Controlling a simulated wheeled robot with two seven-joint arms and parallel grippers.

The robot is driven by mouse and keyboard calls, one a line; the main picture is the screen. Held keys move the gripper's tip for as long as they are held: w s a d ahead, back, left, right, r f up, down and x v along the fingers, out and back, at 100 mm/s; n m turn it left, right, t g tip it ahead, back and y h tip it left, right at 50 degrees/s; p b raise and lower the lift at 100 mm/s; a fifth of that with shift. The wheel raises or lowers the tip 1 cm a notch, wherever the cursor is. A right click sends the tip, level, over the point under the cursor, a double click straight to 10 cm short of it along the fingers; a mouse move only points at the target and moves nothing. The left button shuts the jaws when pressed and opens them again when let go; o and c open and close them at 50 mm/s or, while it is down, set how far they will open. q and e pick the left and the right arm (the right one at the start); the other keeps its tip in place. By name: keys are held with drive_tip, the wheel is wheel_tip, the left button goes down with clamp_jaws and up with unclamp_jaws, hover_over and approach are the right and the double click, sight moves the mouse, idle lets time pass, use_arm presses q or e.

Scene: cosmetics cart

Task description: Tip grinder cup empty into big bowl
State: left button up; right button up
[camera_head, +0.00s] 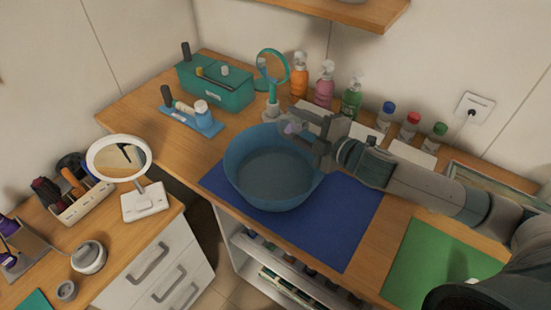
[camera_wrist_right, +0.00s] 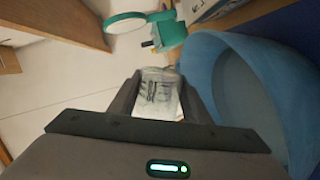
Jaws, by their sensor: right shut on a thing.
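The big blue bowl (camera_head: 237,180) stands on the dark blue mat at the middle of the counter; its inside looks plain and dark. It also fills the right side of the right wrist view (camera_wrist_right: 205,60). My right gripper (camera_head: 308,138) is over the bowl's far right rim, shut on a small pale, see-through cup (camera_head: 291,127), which I take for the grinder cup. In the right wrist view the cup (camera_wrist_right: 160,95) sits between the fingers, beside the bowl's rim. Its contents and exact tilt cannot be told. My left gripper is not in view.
A round mirror with a teal frame (camera_head: 286,72) stands behind the bowl. Spray bottles (camera_head: 324,84) and capped bottles (camera_head: 411,125) line the wall. A teal box (camera_head: 225,92) is at the back left. The green mat (camera_head: 435,262) at right is mostly clear.

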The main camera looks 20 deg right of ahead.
drive_tip(key=shift+r+n, duration=0.15)
drive_tip(key=shift+n, duration=0.15)
